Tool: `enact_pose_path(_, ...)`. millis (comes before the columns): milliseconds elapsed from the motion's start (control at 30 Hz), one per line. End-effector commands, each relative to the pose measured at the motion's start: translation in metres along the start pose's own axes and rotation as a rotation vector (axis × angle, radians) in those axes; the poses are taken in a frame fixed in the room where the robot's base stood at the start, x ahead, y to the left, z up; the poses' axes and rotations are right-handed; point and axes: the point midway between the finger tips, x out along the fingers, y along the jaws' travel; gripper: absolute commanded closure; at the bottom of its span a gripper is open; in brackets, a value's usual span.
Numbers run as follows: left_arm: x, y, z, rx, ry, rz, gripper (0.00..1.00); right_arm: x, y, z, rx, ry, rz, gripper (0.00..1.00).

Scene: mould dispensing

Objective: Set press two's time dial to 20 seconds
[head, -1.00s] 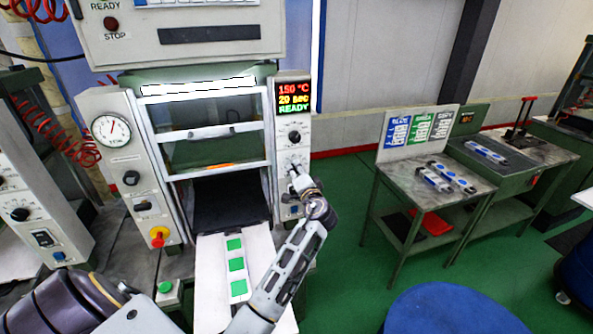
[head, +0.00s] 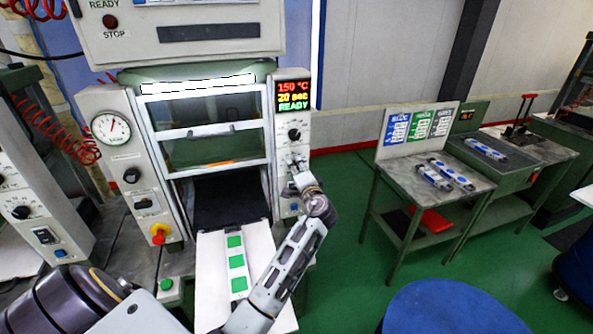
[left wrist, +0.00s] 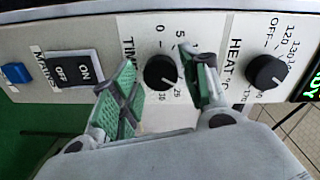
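The press in the middle of the head view has a display (head: 293,95) reading 150 °C, 20 sec and READY. Below it are the heat dial (head: 295,134) and the time dial, which my left gripper (head: 296,163) mostly hides. In the left wrist view, the black time dial (left wrist: 161,72) sits between the open green-padded fingers of my left gripper (left wrist: 157,68). Gaps show between the fingers and the knob. Its pale mark points to the lower right, but I cannot read the exact setting. My right gripper is out of view.
The heat dial (left wrist: 266,72) and the mains switch (left wrist: 74,69) flank the time dial. A white strip with green squares (head: 237,263) lies on the plate below the press opening.

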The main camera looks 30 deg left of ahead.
Motion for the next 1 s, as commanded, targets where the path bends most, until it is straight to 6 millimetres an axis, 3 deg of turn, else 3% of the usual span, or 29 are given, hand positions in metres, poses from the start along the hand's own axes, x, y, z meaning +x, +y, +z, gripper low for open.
enact_pose_path(567, -0.008, 0.0, 0.0, -0.001, -0.001, -0.001, 0.45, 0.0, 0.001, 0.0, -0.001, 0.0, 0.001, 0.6)
enact_pose_path(1000, -0.064, 0.0, 0.0, -0.001, 0.0, 0.001, 0.45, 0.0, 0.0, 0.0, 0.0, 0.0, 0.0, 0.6)
